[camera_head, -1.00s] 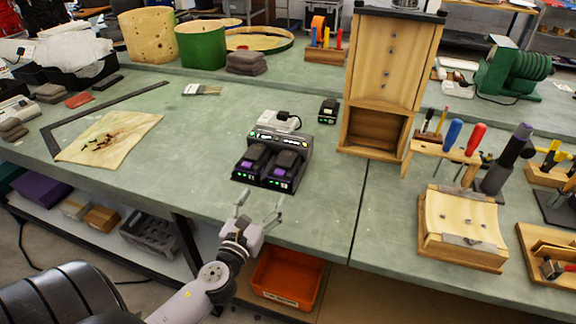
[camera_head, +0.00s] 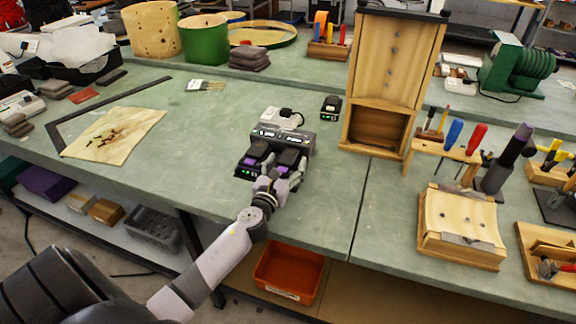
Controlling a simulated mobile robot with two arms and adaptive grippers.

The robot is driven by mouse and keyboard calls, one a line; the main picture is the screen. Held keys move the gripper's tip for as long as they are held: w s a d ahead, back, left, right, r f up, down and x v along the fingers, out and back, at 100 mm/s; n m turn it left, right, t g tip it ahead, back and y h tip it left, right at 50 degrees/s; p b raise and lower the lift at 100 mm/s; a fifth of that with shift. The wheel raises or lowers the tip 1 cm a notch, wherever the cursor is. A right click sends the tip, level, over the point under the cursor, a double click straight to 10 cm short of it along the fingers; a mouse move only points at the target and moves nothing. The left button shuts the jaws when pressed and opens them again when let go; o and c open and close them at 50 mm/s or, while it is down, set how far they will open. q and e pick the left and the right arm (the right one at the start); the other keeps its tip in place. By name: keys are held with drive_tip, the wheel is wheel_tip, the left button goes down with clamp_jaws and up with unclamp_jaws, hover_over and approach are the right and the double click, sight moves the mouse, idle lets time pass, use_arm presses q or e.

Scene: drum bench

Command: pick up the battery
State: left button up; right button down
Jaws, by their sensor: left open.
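A black charger (camera_head: 302,138) with green lights stands on the green bench and holds two black batteries with purple parts side by side. The left battery (camera_head: 256,156) shows well. The right battery (camera_head: 288,158) is partly covered by my left gripper (camera_head: 281,174). The gripper is open at the front of the right battery; I cannot tell whether it touches it. A separate small black block, perhaps another battery (camera_head: 330,107), lies behind the charger to the right. My right gripper is not in view.
A tall wooden cabinet (camera_head: 388,60) stands right of the charger. A tool rack (camera_head: 445,149) with screwdrivers and a wooden block (camera_head: 462,216) are farther right. A stained cloth (camera_head: 112,135) lies left. The bench between cloth and charger is clear.

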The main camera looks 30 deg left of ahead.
use_arm(q)
drive_tip(key=shift+w, duration=0.25)
drive_tip(key=shift+s, duration=0.1)
drive_tip(key=shift+c, duration=0.5)
drive_tip(key=shift+r, duration=0.1)
drive_tip(key=c, duration=1.2)
